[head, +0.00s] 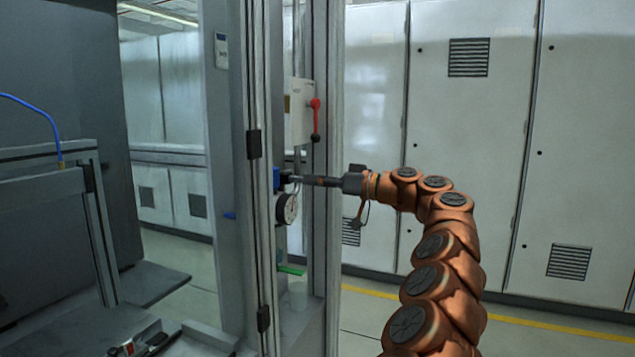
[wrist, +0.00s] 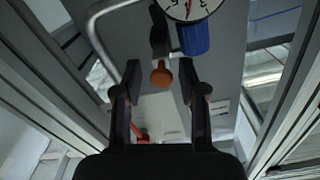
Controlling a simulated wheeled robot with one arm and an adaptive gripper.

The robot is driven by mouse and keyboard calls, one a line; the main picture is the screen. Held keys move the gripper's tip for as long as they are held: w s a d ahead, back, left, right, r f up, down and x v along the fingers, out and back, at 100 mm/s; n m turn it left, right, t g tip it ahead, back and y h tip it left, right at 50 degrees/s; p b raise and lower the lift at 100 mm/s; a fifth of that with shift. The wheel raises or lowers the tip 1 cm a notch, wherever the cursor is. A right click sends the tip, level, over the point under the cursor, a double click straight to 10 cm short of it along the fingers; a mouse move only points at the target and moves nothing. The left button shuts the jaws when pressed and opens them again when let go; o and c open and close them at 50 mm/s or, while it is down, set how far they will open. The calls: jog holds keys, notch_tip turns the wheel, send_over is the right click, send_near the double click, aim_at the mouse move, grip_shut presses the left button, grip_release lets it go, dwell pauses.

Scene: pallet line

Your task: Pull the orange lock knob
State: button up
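The orange lock knob (wrist: 161,73) shows in the wrist view as a small round-ended knob on a dark stem. My gripper (wrist: 160,82) is open, with one finger on each side of the knob in the picture. A gap shows between the knob and each finger; I cannot tell whether the fingertips reach past it. In the head view my gripper (head: 297,180) points left into the grey frame, just above the round gauge. The knob cannot be made out there.
The white-faced gauge (head: 287,208) and a blue cylinder (wrist: 193,39) sit close to the knob. A white box with a red lever (head: 315,104) is above my gripper. Frame posts (head: 262,200) stand close by. Grey cabinets (head: 465,150) line the back.

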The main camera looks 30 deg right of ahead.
jog(key=shift+s, duration=0.1)
dwell(0.3)
jog(key=v, duration=1.1)
jog(key=shift+s+d, duration=0.2)
jog(key=shift+s, duration=0.15)
